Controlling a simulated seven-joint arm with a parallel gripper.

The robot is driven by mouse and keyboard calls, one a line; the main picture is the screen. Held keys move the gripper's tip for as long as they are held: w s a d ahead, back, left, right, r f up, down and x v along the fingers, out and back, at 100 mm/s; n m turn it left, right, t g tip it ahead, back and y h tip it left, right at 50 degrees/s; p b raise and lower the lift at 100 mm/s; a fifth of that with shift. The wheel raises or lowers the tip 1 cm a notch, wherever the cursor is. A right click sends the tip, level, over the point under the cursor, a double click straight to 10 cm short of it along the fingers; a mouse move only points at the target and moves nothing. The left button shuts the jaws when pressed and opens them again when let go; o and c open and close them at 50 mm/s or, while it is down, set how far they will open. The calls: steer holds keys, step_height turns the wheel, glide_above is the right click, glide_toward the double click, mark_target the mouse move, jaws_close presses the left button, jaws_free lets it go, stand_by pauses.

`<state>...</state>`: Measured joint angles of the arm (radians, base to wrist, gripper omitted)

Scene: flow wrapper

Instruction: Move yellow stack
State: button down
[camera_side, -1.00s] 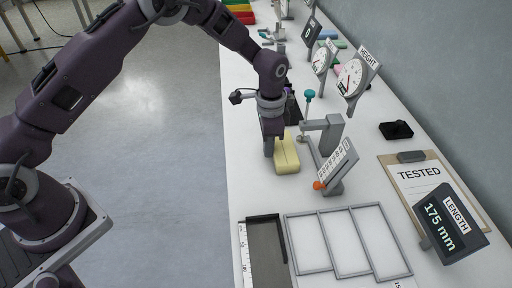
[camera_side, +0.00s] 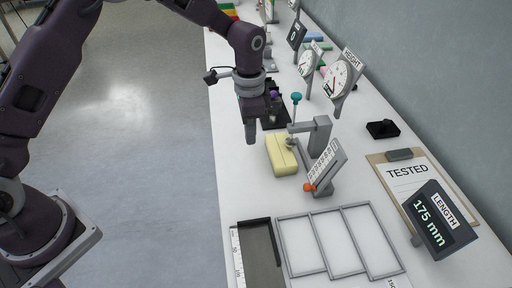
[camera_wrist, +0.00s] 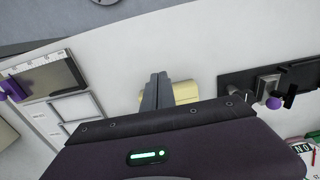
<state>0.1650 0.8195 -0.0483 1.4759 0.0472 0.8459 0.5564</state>
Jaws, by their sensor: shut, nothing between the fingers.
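A pale yellow block (camera_side: 281,155), the yellow stack, lies on the white table just left of a grey gauge stand with a teal-knobbed lever. A seam line runs along its top. My gripper (camera_side: 250,138) is above and to the left of the block in the side view, fingers pointing down, apart from it. In the wrist view the fingers (camera_wrist: 156,90) are together with nothing between them, and they partly hide the yellow block (camera_wrist: 185,92) behind them.
The gauge stand (camera_side: 318,135) and a tilted scale panel with an orange knob (camera_side: 310,187) stand close right of the block. A grey three-part frame (camera_side: 338,243) and dark ruler tray (camera_side: 258,258) lie in front. The length display (camera_side: 438,222) and clipboard (camera_side: 397,172) are at right.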

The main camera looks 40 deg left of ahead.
step_height(320, 180, up, 3)
steer(key=shift+r, duration=0.2)
steer(key=c, duration=1.7)
jaws_free()
steer(key=shift+r, duration=0.3)
steer(key=o, duration=1.1)
steer(key=r, duration=1.1)
steer(key=shift+d+r, duration=0.1)
steer(key=shift+d, duration=0.1)
steer(key=shift+c, duration=0.2)
steer(key=shift+o, duration=1)
steer(key=d+m, duration=0.1)
steer(key=m, duration=0.1)
steer(key=d+f+m+y, duration=0.1)
steer(key=d+m, duration=0.1)
steer(key=m, duration=0.1)
steer(key=shift+w+d+f+t, duration=0.1)
steer(key=shift+w+t, duration=0.05)
steer(key=shift+t, duration=0.15)
steer(key=d+m+t+y, duration=0.2)
steer(key=d+m, duration=0.5)
steer(key=m, duration=0.5)
step_height(320, 180, down, 14)
steer(key=shift+w+d+m, duration=0.15)
steer(key=shift+d+m, duration=0.15)
steer(key=shift+m, duration=0.1)
steer(key=shift+f, duration=0.1)
